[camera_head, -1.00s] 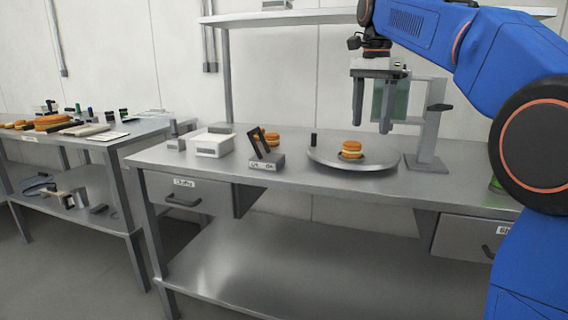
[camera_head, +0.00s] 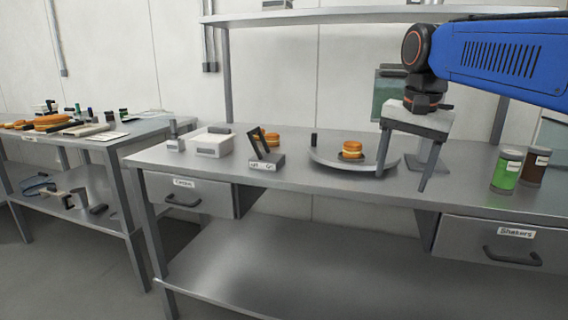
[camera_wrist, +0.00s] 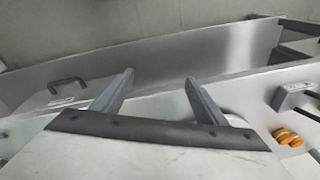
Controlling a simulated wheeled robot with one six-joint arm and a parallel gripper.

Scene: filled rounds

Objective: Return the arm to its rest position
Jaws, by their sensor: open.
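My gripper (camera_head: 402,181) hangs at the right over the front part of the steel table, with its two fingers spread and nothing between them. In the wrist view, its fingers (camera_wrist: 159,78) are apart and empty, with the bench edge and shelf beyond them. A filled round (camera_head: 352,149) sits on the round metal tray (camera_head: 350,166), to the left of my gripper. My left finger overlaps the tray's right side in the head view; I see no contact. My blue forearm comes in from the right edge.
A green jar (camera_head: 506,170) and a brown jar (camera_head: 535,167) stand at the right. A black-framed stand (camera_head: 267,161), another orange-brown round (camera_head: 272,139) and a white box (camera_head: 212,144) stand left of the tray. The Shakers drawer (camera_head: 500,241) is below. A shelf runs above.

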